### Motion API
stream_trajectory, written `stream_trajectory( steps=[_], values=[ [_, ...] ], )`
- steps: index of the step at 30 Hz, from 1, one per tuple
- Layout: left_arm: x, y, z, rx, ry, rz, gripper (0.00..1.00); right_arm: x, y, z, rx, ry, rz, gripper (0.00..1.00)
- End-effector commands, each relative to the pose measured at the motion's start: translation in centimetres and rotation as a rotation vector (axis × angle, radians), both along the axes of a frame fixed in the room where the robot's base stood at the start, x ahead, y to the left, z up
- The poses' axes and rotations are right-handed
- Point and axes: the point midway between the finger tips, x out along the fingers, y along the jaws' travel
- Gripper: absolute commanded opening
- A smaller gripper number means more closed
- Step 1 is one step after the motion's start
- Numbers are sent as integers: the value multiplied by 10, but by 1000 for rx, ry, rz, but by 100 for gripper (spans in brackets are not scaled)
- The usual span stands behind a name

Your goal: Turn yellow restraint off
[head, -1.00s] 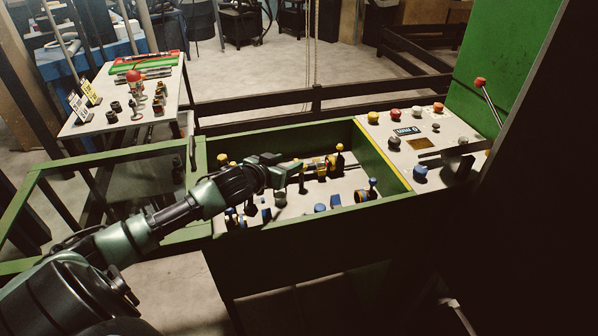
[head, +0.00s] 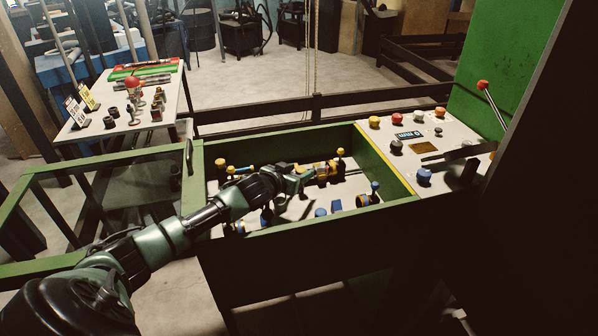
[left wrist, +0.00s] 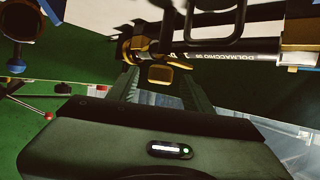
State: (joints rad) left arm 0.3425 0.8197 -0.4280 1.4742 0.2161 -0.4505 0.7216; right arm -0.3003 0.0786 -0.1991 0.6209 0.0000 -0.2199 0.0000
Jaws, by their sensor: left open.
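The yellow restraint (head: 322,170) is a yellow fitting on a dark rod inside the green-walled bin, towards its back. In the left wrist view its yellow body (left wrist: 137,47) sits around a rod with white lettering, and a yellow tab (left wrist: 160,75) hangs below. My left gripper (head: 303,180) reaches into the bin from the left, just left of the restraint. In the left wrist view its open fingers (left wrist: 162,88) point at the restraint, with the yellow tab between their tips in the picture. I cannot tell if they touch it. My right gripper does not show.
Blue-and-yellow fittings (head: 368,197) stand in the bin near its front right. The green bin wall (head: 385,160) borders a control panel (head: 408,146) with coloured buttons and a red-knobbed lever (head: 483,86). A side table (head: 92,128) with small parts stands at left.

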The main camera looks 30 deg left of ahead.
Motion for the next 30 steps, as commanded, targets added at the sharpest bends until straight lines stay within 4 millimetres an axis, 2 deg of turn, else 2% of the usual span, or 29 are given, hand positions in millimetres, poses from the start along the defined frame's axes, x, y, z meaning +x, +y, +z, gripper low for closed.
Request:
stream_trajectory(
  steps=[11, 14, 15, 17, 30],
  values=[
    [6, 0, -3, 0, 0, 0, 50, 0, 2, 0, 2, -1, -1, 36],
    [6, 0, -3, 0, 0, 0, 25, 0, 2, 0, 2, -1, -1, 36],
    [6, 0, -3, 0, 0, 0, 14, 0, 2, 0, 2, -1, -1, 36],
    [6, 0, -2, 0, 0, 0, 0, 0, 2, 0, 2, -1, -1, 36],
    [6, 0, -2, 0, 0, 0, 0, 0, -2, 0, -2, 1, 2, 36]
  ],
)
